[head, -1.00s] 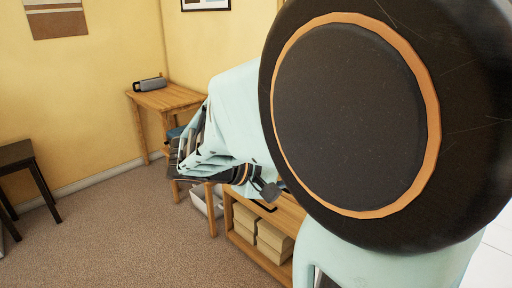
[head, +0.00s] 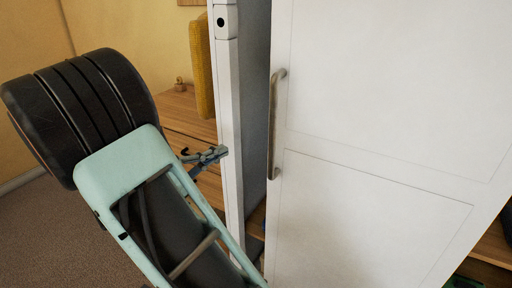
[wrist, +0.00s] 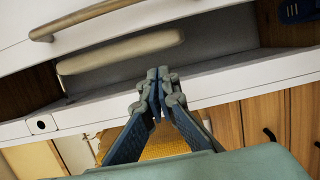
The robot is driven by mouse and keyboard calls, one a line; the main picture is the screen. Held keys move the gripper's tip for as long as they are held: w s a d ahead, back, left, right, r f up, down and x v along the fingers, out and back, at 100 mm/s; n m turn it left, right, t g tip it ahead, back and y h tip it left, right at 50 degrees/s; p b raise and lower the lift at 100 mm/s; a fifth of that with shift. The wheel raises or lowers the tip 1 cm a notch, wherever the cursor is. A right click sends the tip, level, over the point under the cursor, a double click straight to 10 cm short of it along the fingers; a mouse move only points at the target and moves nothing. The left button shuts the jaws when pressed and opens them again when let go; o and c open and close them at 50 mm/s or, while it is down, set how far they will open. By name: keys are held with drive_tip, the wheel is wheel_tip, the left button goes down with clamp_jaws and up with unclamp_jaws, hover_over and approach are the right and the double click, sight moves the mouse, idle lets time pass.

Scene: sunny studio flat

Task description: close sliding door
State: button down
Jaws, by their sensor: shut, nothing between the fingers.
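A white sliding door panel (head: 390,150) fills the right of the head view, with an upright metal bar handle (head: 274,125) near its left edge. Left of it is a shadowed gap, then a narrow white upright post (head: 229,120). The handle also shows at the top left of the wrist view (wrist: 80,21). My gripper (head: 218,153) is beside the post, on its left side and apart from the handle. In the wrist view its blue fingers (wrist: 154,84) are together and empty, in front of the white edge. Whether they touch it I cannot tell.
Inside the gap a pale rounded bar (wrist: 120,53) lies in the wrist view. A yellow item (head: 202,72) is behind the post. A wooden surface (head: 185,115) lies behind my arm. Carpet floor (head: 40,235) is clear at the lower left.

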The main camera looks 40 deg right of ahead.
drive_tip(key=s+d, duration=0.2)
drive_tip(key=d, duration=0.9)
drive_tip(key=shift+s, duration=0.15)
drive_tip(key=shift+s+d, duration=0.1)
drive_tip(key=shift+d, duration=0.05)
